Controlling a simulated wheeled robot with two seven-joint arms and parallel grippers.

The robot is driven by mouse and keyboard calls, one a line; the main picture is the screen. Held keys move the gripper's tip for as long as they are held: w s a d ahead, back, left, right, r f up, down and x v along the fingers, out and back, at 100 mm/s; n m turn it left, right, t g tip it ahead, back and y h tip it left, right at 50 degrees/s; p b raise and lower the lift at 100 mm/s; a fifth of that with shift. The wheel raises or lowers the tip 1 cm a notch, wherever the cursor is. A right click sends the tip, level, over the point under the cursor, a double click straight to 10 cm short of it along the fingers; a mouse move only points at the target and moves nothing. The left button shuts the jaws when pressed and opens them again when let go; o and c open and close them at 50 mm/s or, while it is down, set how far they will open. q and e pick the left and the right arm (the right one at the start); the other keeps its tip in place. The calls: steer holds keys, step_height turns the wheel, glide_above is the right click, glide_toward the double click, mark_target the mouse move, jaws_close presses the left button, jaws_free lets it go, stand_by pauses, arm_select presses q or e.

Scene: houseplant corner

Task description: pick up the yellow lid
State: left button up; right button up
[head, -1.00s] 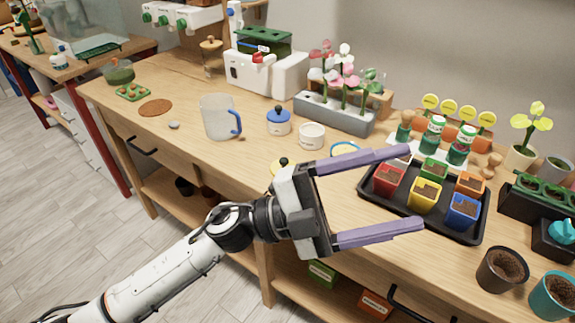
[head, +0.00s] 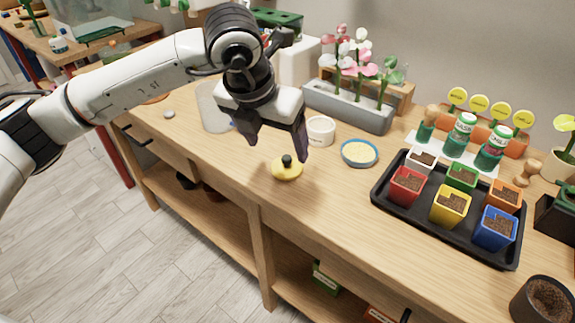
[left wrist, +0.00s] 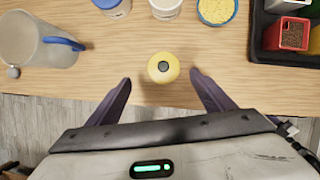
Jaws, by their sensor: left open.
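The yellow lid (head: 287,168), round with a dark knob, lies flat on the wooden bench near its front edge. It also shows in the left wrist view (left wrist: 163,68), ahead of and between the two fingers. My left gripper (head: 278,150) is open and empty, above the bench and close to the lid, pointing down; in the left wrist view its purple fingers (left wrist: 160,88) are spread apart. The fingers do not touch the lid. My right gripper is in neither view.
A white jar (head: 320,131) and a blue-rimmed bowl of yellow grains (head: 360,153) stand behind and right of the lid. A grey jug with a blue handle (left wrist: 32,42) stands left. A black tray (head: 392,208) of colored pots is right. The bench front edge is close.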

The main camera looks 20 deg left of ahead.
mark_target(284, 160)
arm_select(q)
steer(key=shift+d+p+x, duration=0.15)
steer(key=shift+p+x, duration=0.1)
steer(key=shift+x, duration=1.5)
steer(key=shift+d+p+x, duration=0.15)
steer(key=shift+p+x, duration=0.05)
steer(key=shift+x, duration=1.55)
steer(key=shift+s, duration=0.1)
steer(key=shift+r, duration=0.1)
steer(key=c, duration=1.2)
